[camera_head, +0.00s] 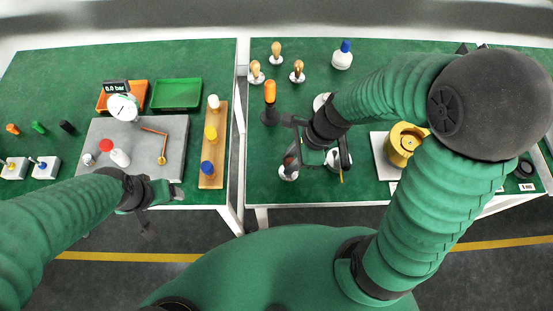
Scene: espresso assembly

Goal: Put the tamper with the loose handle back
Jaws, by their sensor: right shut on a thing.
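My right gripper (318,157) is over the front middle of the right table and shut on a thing. The thing looks like a tamper with a dark reddish handle and a pale metal base (288,174), at the gripper's left side. The fingers partly hide it, and I cannot tell whether its handle is loose. Three tampers with wooden handles stand on pale bases at the back: one (276,51), a second (255,72) and a third (297,71). My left gripper (164,210) is open and empty at the left table's front edge.
An orange-handled tool (270,97) and a blue-topped white bottle (342,55) stand behind my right gripper. A pale round item (341,160) is partly hidden beside it. A brass-coloured cylinder (402,146) stands to the right. A gap separates the two tables.

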